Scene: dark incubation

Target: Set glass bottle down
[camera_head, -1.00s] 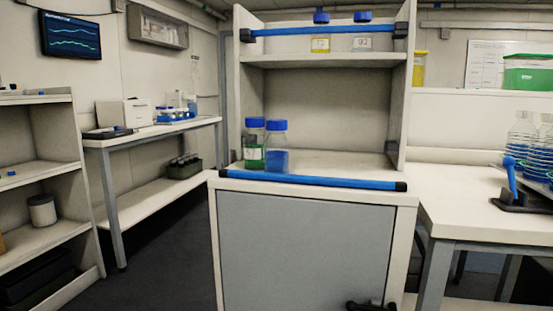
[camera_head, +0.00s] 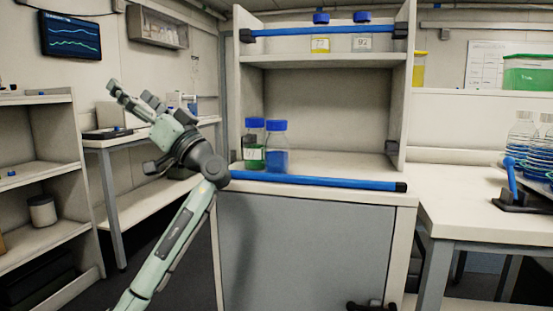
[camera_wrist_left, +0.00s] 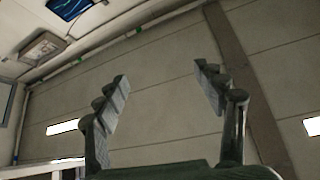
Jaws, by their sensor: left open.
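Two glass bottles with blue caps stand upright side by side at the left of the cabinet's worktop: one with green liquid (camera_head: 255,154) and one with blue liquid (camera_head: 277,160). I cannot tell which is the task's bottle. My left gripper (camera_head: 128,96) is raised to the left of the cabinet, pointing up and left, away from the bottles. My right gripper is not visible.
The cabinet worktop (camera_head: 340,166) is clear to the right of the bottles, with a blue bar (camera_head: 310,180) along its front edge. Blue-capped bottles (camera_head: 320,34) stand on the upper shelf behind another bar. The right bench (camera_head: 465,203) has free room at its left.

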